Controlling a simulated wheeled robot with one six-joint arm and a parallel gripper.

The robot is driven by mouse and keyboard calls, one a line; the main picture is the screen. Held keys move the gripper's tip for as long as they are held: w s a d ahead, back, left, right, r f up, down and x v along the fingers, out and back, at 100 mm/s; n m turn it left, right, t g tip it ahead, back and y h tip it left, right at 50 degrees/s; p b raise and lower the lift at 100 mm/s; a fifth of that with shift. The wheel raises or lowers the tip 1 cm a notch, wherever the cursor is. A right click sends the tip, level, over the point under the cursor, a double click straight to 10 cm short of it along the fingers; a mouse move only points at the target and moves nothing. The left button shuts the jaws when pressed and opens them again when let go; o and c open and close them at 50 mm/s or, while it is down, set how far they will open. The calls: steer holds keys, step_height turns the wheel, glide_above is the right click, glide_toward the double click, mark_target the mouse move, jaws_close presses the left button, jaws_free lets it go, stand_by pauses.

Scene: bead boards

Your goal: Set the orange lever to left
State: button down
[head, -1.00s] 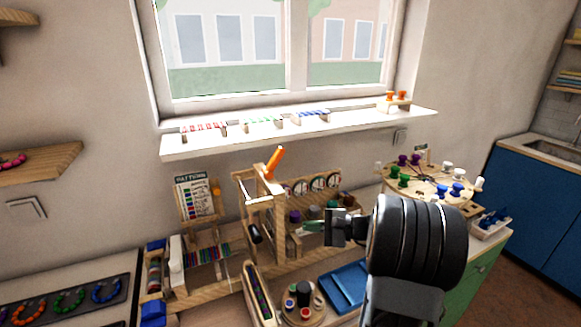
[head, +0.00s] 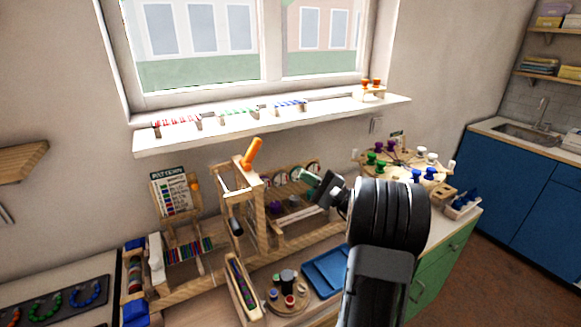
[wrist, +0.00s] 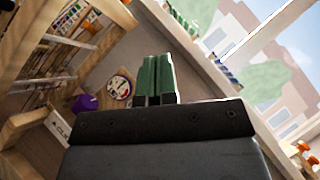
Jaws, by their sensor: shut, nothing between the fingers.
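The orange lever (head: 251,153) stands on top of a wooden frame (head: 246,188) on the bench, below the window. It leans, with its upper end to the right in the head view. My gripper (head: 308,178) is to the right of the lever and a little lower in the picture, apart from it. Its green fingers (wrist: 157,79) are together with nothing between them in the wrist view. I do not see the lever in the wrist view.
A rack with round dials (head: 296,180) is behind my gripper. A pattern card (head: 173,195) stands left of the frame. The window sill (head: 230,134) runs above, with orange knobs (head: 371,84) at its right. A round peg board (head: 408,164) is to the right.

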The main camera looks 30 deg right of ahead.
mark_target(251, 153)
steer(key=s+a+r+p+x, duration=0.1)
steer(key=p+x, duration=0.3)
steer(key=x, duration=0.8)
steer(key=shift+s+a, duration=0.3)
steer(key=shift+s, duration=0.25)
